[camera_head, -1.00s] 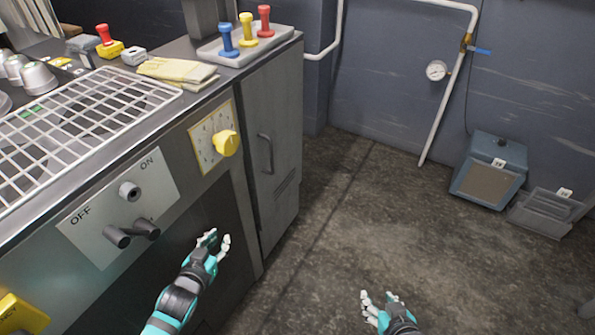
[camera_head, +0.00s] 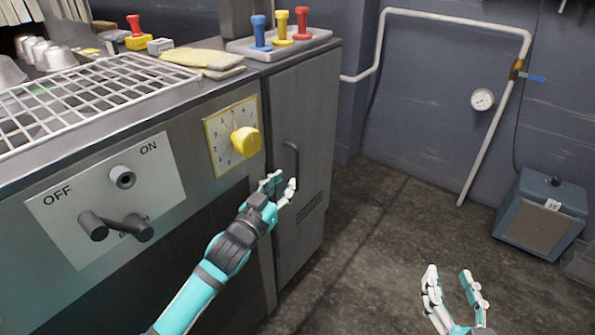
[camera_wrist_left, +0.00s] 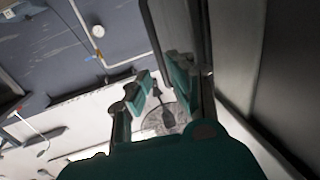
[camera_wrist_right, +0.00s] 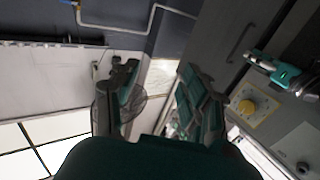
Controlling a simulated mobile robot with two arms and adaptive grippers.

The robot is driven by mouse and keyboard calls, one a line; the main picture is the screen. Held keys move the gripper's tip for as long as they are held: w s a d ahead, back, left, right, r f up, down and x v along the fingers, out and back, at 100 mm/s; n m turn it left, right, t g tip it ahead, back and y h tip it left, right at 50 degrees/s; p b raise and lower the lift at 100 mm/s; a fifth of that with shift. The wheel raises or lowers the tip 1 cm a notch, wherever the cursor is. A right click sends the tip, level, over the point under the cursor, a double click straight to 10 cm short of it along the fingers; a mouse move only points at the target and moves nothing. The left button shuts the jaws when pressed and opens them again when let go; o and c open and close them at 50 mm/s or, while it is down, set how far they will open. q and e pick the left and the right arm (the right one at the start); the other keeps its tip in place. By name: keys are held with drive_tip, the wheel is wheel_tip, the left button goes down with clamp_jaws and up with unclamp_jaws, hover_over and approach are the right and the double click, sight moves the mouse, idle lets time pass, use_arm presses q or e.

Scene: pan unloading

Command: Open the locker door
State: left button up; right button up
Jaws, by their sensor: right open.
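The grey locker door (camera_head: 308,120) is closed at the right end of the metal counter. Its dark vertical handle (camera_head: 291,160) also shows in the right wrist view (camera_wrist_right: 239,43). My left gripper (camera_head: 279,188) is open, with its fingertips just below and in front of the handle. They look close to the door, but I cannot tell whether they touch it. The left wrist view shows these fingers (camera_wrist_left: 158,82) apart with nothing held between them. My right gripper (camera_head: 451,280) is open and empty over the floor, to the right of the locker and away from it.
A yellow knob (camera_head: 245,141) sticks out left of the locker, near my left gripper. A lever switch (camera_head: 115,226) is further left. A tray (camera_head: 320,40) with three coloured stamps stands above the locker. The floor (camera_head: 375,240) right of the door is clear. A blue-grey box (camera_head: 540,214) stands by the wall.

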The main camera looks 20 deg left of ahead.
sight(296, 169)
use_arm(q)
drive_tip(key=w, duration=0.2)
drive_tip(key=w+b, duration=0.1)
drive_tip(key=w, duration=0.1)
drive_tip(key=w+d, duration=0.1)
drive_tip(key=w, duration=0.2)
drive_tip(key=shift+b, duration=0.3)
drive_tip(key=shift+w+d, duration=0.1)
drive_tip(key=shift+w, duration=0.35)
use_arm(e)
wheel_tip(296, 169, up, 8)
drive_tip(key=s+t+y, duration=0.2)
drive_tip(key=t, duration=0.3)
drive_tip(key=shift+a, duration=0.35)
drive_tip(key=shift+r, duration=0.1)
use_arm(q)
clamp_jaws()
drive_tip(key=shift+f, duration=0.1)
